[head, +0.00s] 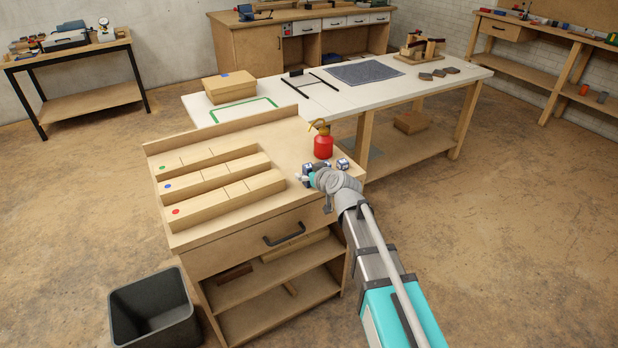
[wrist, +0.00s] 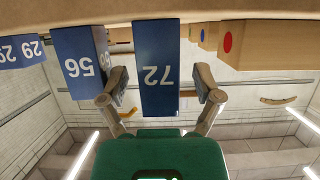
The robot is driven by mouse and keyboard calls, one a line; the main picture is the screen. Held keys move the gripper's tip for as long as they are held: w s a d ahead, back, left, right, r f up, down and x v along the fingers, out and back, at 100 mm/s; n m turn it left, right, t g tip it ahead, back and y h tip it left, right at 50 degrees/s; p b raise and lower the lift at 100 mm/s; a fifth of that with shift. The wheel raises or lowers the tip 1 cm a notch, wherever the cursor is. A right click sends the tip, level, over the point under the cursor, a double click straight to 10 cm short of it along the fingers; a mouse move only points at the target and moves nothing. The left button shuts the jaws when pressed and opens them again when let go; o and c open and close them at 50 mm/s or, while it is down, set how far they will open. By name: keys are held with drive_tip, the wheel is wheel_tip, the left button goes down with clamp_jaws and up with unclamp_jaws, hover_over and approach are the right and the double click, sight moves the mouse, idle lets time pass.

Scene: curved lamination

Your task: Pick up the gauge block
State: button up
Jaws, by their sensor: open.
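Several small blue-and-white blocks with numbers stand on the wooden cabinet top. In the wrist view, which is upside down, a blue block marked 72 (wrist: 158,75) stands between the two fingers of my open gripper (wrist: 161,92), with a gap on each side. A block marked 56 (wrist: 80,65) is just left of the left finger, and one marked 29 (wrist: 22,50) is farther left. In the head view, one block (head: 343,163) shows right of my gripper (head: 311,179), and another (head: 308,167) is partly hidden behind it. Which one is the gauge block cannot be told.
Long wooden boxes with coloured dots, one red-dotted (head: 230,199), lie on the left of the cabinet (head: 245,238). A white-topped table (head: 310,103) stands behind. A dark bin (head: 152,308) is on the floor.

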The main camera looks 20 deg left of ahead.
idle(0.4)
clamp_jaws()
